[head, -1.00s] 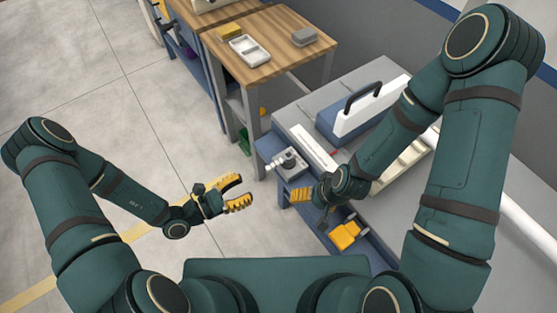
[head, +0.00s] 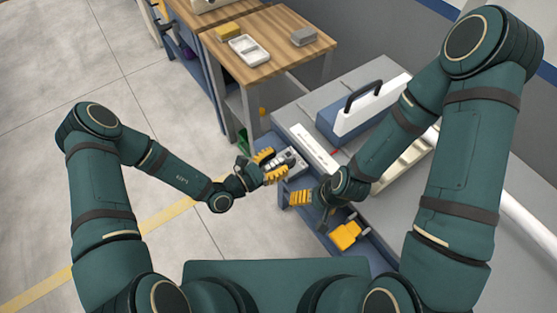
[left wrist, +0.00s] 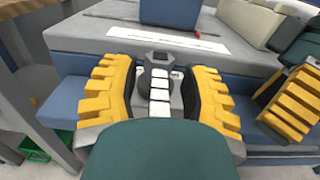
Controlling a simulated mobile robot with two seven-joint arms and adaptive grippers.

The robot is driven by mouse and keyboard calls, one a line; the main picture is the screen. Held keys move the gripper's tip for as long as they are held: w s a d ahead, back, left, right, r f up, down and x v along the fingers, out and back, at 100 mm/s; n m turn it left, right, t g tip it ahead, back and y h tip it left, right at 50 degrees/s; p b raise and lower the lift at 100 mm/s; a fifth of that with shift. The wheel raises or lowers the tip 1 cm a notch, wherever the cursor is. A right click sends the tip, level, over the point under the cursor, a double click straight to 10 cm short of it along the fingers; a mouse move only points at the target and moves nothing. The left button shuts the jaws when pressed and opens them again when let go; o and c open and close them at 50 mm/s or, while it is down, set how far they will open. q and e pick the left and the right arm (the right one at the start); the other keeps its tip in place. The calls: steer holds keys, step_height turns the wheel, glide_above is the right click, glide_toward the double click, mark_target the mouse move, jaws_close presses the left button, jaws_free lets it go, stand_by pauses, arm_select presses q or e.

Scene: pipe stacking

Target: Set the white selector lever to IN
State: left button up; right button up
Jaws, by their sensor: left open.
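The white selector lever (left wrist: 160,94) shows in the left wrist view as a column of white blocks on a grey fitting with a dark round part. It sits at the front edge of the grey bench, and the fitting also shows in the head view (head: 291,158). My left gripper (head: 269,165) is open, with its yellow fingers on either side of the lever; in the left wrist view (left wrist: 160,95) gaps show beside the blocks. The IN marking cannot be read. My right gripper (head: 314,207) hangs right of the fitting; its opening is unclear.
A wooden table (head: 262,72) with a white tray (head: 250,50) stands behind. A white and blue case (head: 362,108) with a black handle stands on the grey bench (head: 365,80). Floor left of the bench is open.

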arm_select(q)
steer(key=shift+w+d, duration=0.15)
steer(key=shift+d, duration=0.05)
jaws_close()
